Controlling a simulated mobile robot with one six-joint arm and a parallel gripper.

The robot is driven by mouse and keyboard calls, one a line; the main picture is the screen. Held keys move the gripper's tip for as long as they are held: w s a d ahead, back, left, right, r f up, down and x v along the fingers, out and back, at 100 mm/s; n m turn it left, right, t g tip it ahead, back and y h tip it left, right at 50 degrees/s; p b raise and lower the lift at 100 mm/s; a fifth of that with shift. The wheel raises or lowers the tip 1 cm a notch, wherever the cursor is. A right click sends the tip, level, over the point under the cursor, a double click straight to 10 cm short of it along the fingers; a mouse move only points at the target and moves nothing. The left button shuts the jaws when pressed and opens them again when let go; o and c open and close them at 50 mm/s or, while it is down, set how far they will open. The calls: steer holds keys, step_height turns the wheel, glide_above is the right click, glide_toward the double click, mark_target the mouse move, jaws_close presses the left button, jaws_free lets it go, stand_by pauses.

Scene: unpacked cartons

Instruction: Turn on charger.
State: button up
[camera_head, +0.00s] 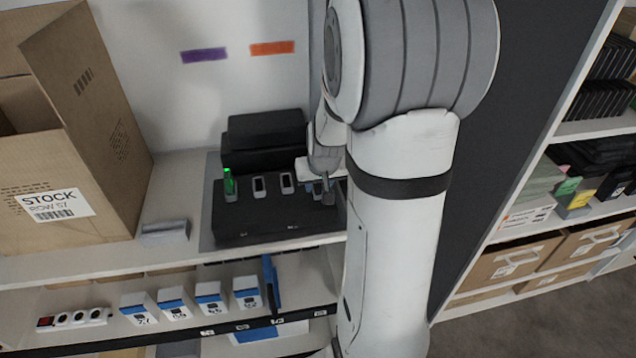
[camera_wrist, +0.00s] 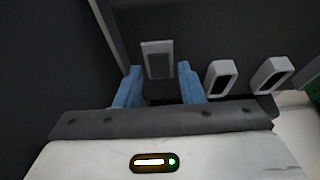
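The charger (camera_head: 262,222) is a dark block on the upper shelf, with a row of small pale-rimmed bays along its top. A green-topped item (camera_head: 228,178) stands at its left end. My gripper (camera_head: 324,186) is over the charger's right end, partly hidden by my arm. In the wrist view my gripper (camera_wrist: 159,72) has its two blue fingers apart with nothing held. A grey rocker-like switch (camera_wrist: 157,60) in a pale frame shows between the fingertips; contact cannot be told. Two dark-centred bays (camera_wrist: 221,78) lie to its right. The switch is hidden in the head view.
A dark box (camera_head: 266,130) stands behind the charger. A large open carton (camera_head: 70,140) and a small grey item (camera_head: 164,232) are to its left. The shelf below holds several blue-and-white boxes (camera_head: 176,302) and a white power strip (camera_head: 76,318). Another shelf (camera_head: 590,128) is at right.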

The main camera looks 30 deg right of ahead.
mark_target(319, 192)
jaws_close()
steer(key=p, duration=0.1)
steer(key=g+p, duration=0.1)
steer(key=shift+w+r+p, duration=0.25)
steer(key=shift+r+p, duration=0.05)
steer(key=shift+w+d+f+g+y+p, duration=0.1)
steer(key=shift+w+f+g+y+p, duration=0.1)
steer(key=shift+g+y+p, duration=0.4)
steer(key=shift+o, duration=0.9)
jaws_free()
step_height(319, 192, up, 8)
steer(key=s, duration=0.1)
steer(key=shift+f+b, duration=0.15)
steer(key=shift+b, duration=0.3)
